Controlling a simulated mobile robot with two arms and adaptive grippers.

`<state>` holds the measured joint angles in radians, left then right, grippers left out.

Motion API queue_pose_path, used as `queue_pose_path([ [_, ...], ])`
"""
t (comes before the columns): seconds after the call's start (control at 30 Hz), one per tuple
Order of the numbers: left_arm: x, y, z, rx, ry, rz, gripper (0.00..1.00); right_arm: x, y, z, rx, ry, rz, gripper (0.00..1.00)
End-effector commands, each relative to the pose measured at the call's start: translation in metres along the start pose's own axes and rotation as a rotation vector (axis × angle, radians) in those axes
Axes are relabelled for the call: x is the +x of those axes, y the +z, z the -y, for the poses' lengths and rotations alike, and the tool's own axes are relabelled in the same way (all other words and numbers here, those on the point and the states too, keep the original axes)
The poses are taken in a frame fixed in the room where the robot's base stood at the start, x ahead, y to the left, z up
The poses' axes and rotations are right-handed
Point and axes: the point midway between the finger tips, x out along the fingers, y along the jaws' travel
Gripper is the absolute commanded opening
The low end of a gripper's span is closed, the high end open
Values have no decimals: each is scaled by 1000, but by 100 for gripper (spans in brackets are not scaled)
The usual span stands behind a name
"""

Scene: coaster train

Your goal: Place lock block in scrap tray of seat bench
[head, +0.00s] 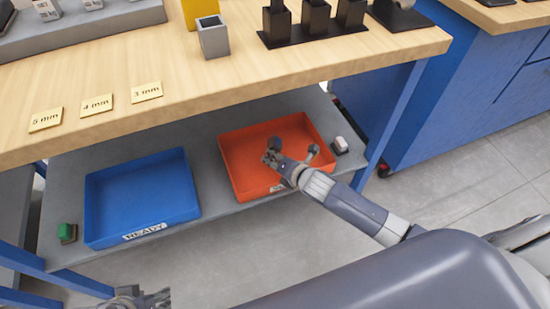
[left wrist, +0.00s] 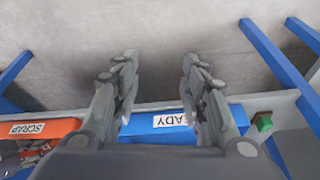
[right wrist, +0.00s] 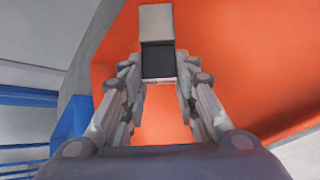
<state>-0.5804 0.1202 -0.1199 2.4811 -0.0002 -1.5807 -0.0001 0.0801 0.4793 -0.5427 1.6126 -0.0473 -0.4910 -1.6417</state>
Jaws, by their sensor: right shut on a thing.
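The orange scrap tray (head: 240,150) sits on the grey lower shelf of the bench. Its SCRAP label shows upside down in the left wrist view (left wrist: 62,126). My right gripper (head: 272,155) is over the tray, shut on a small block, light grey with a dark face, which I take as the lock block (right wrist: 157,28). Orange tray surface lies behind the block in the right wrist view; I cannot tell whether the block touches it. The block is hard to make out in the head view. My left gripper (left wrist: 160,75) is open and empty, in front of the shelf.
A blue READY tray (head: 140,192) stands left of the scrap tray. A green-topped block (head: 66,230) and a white-topped block (head: 340,143) sit on the shelf beside the trays. The wooden bench top (head: 190,85) overhangs the shelf. A blue leg stands at the right.

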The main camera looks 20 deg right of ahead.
Motion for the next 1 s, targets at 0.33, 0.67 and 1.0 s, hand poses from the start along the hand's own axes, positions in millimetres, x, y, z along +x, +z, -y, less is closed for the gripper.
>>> queue_pose_path([
  [0.33,2,1,0,0,0,0,40,3,-4,6,0,-3,-2,36],
  [0.67,2,0,0,0,0,0,40,3,-6,8,1,-9,-5,36],
  [1.0,27,-1,-1,1,4,20,40,-36,2,-3,-3,-6,-5,36],
])
